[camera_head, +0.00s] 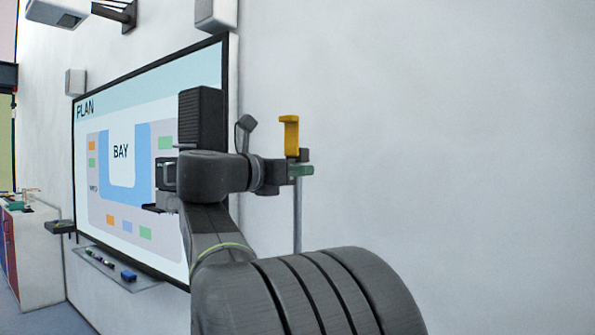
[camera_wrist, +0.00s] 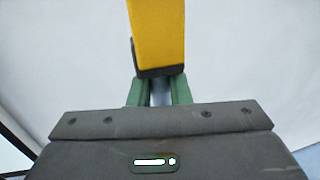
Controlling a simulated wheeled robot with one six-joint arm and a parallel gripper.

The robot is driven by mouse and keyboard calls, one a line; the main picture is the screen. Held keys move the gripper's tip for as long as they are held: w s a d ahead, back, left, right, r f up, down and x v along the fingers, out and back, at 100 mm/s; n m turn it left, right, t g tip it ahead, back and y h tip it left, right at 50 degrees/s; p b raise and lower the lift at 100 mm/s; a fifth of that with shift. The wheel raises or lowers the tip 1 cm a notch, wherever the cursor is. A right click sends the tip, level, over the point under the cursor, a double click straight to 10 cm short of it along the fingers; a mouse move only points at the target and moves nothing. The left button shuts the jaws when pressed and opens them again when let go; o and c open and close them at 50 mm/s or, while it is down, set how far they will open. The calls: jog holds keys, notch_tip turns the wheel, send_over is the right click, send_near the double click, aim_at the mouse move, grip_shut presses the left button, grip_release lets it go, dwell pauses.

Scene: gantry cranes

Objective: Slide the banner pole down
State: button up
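The banner pole (camera_head: 298,225) is a thin grey upright rod in front of the white wall. A yellow hook-shaped piece (camera_head: 291,136) with a dark base stands at its top, and it fills the top middle of the wrist view (camera_wrist: 158,35). My gripper (camera_head: 301,169) has green fingers just below the yellow piece. In the wrist view, the fingers of my gripper (camera_wrist: 159,93) lie close on both sides of the grey pole, with no clear gap. The pole's lower end is hidden behind my arm.
A whiteboard (camera_head: 110,200) marked PLAN and BAY hangs on the wall to the left, partly behind my arm. A tray (camera_head: 120,272) with markers juts out below it. A white-topped cabinet (camera_head: 38,255) stands at the far left. The wall (camera_head: 450,130) to the right is bare.

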grip_shut()
notch_tip(320, 180, down, 52)
jog(key=b, duration=2.7)
jog(key=shift+f+b, duration=0.15)
jog(key=shift+b, duration=0.25)
jog(key=o, duration=0.5)
grip_release()
jog(key=shift+s+a, duration=0.1)
jog(key=p+v, duration=0.1)
jog(key=v, duration=1.2)
jog(key=shift+s+a, duration=0.2)
jog(key=shift+a, duration=0.05)
